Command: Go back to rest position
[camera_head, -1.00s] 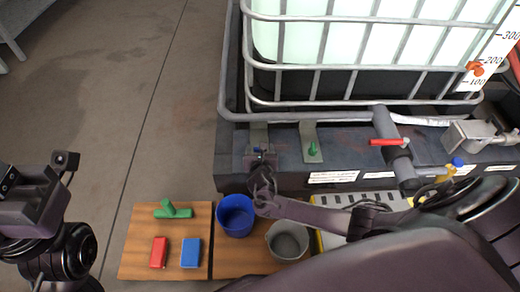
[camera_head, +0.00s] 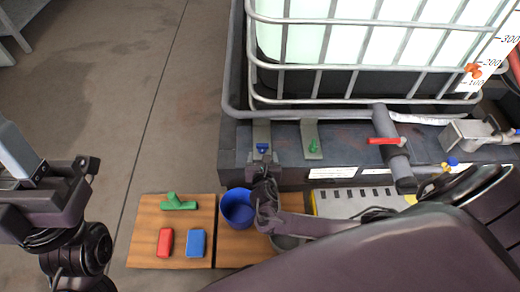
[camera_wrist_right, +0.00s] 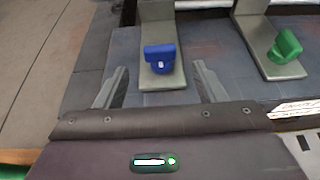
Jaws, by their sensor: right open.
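My right gripper (camera_head: 262,158) is at the front edge of the dark platform under the tank, just short of a blue valve knob (camera_head: 262,147). In the right wrist view the two fingers of the right gripper (camera_wrist_right: 160,85) are spread apart with nothing between the tips. The blue knob (camera_wrist_right: 160,58) stands on a grey metal bracket just beyond them, apart from the fingers. My left gripper (camera_head: 22,165) is at the left edge, partly cut off, over the floor; its jaw opening cannot be made out.
A wooden board (camera_head: 142,245) holds a green T-shaped piece (camera_head: 178,204), a red block (camera_head: 165,242) and a blue block (camera_head: 195,243). A green knob (camera_head: 313,146) is right of the blue one.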

